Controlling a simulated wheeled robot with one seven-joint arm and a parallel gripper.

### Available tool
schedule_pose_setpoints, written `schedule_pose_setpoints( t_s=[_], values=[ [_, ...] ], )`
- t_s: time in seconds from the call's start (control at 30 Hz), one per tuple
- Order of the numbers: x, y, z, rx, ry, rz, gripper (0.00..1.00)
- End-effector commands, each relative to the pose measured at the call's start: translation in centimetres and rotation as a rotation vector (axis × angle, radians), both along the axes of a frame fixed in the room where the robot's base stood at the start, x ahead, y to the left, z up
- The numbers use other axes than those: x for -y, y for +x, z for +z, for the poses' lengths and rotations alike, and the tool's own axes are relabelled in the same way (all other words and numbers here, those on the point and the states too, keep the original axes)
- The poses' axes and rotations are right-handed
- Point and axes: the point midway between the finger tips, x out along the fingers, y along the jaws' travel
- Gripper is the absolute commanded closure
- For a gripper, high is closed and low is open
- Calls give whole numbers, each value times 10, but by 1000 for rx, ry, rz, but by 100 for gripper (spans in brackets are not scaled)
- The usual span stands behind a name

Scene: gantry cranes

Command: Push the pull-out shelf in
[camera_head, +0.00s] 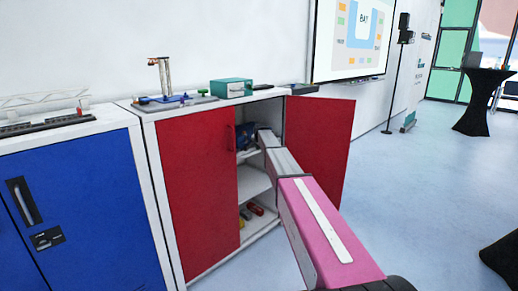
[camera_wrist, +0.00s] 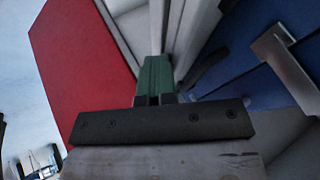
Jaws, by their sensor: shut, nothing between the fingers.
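A white cabinet with red doors stands left of centre in the head view; its left red door (camera_head: 197,190) is shut and its right red door (camera_head: 322,140) is swung open. White shelves show inside, among them a middle shelf (camera_head: 253,181); I cannot tell which one pulls out or how far it is out. My arm reaches into the upper part of the opening. My gripper (camera_wrist: 155,68) is shut and empty, its green fingers pointing at pale surfaces inside the cabinet. Whether the tips touch anything is unclear.
A dark blue object (camera_head: 244,136) sits at the upper shelf, left of my arm; a blue surface with a silver handle (camera_wrist: 280,52) fills the wrist view's right. Small red and yellow items (camera_head: 254,208) lie low inside. Floor right of the open door is clear.

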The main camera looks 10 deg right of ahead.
Motion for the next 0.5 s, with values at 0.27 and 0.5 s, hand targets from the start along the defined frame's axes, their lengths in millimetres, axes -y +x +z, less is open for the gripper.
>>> schedule_pose_setpoints(
  t_s=[0.27, 0.5],
  values=[
    [23, -36, 4, -4, -4, -1, 100],
    [22, -67, 47, -4, -5, 0, 100]
  ],
)
